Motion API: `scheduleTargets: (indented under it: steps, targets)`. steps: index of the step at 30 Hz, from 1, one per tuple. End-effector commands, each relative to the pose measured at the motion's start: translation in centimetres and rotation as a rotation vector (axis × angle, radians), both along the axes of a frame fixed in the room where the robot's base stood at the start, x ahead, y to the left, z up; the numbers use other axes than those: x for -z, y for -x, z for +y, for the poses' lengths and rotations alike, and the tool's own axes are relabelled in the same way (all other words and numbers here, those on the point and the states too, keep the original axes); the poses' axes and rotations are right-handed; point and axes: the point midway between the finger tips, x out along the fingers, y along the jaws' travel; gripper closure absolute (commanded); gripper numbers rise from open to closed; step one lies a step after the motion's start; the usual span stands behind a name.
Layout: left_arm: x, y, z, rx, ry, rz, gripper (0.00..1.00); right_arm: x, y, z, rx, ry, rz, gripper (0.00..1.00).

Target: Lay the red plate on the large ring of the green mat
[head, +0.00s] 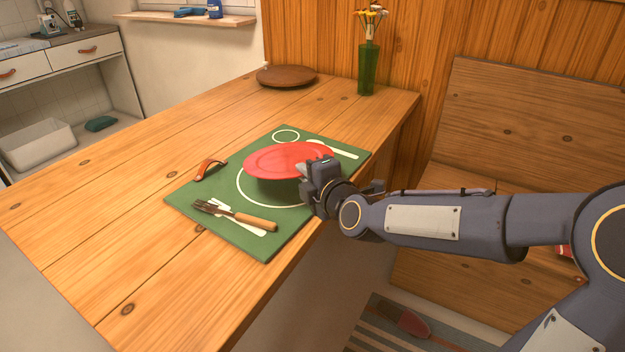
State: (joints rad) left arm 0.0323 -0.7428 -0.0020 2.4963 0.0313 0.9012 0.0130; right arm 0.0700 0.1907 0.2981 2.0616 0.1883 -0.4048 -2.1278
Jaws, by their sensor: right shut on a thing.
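The red plate (283,157) is held level a little above the green mat (257,243), with a dark shadow below it. My right gripper (312,172) is shut on the plate's right rim. The large ring (241,187) is a thin pale circle on the mat; its near and left parts show, and the plate and gripper hide the rest. The plate is over the far part of the ring. The mat lies on the wooden table near its right edge. My left gripper is not in view.
A fork (235,215) with a wooden handle lies on the mat's near part. A small ring (286,136) marks the far corner. A brown round board (286,76) and a green vase (368,70) stand farther back. The table's left is clear.

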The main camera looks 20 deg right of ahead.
Motion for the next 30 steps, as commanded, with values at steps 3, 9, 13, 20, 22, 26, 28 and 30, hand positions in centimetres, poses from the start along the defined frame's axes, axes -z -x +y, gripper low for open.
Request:
scheduleTargets:
  steps: [3,9,13,20,22,26,28,30]
  targets:
    - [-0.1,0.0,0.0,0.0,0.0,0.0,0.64,0.1,-1.5,0.4,0.0,-0.002,-0.001,1.0]
    - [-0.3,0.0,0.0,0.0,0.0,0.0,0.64,0.3,-3.8,0.8,0.001,-0.002,-0.002,1.0]
    - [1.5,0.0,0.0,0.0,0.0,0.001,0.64,2.4,-3.5,0.8,0.001,0.001,-0.002,1.0]
    - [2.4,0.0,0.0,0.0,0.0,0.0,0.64,3.7,-3.5,0.8,0.0,0.0,-0.003,1.0]
    - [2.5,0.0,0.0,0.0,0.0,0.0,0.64,3.9,-3.5,0.8,0.001,-0.001,-0.003,1.0]
    - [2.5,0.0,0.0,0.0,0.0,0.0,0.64,3.9,-3.5,0.8,0.001,-0.001,-0.003,1.0]
    - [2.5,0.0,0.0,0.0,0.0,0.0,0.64,3.9,-3.5,0.8,0.001,-0.001,-0.003,1.0]
    - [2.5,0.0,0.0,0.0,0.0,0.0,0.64,3.9,-3.5,0.8,0.001,-0.001,-0.003,1.0]
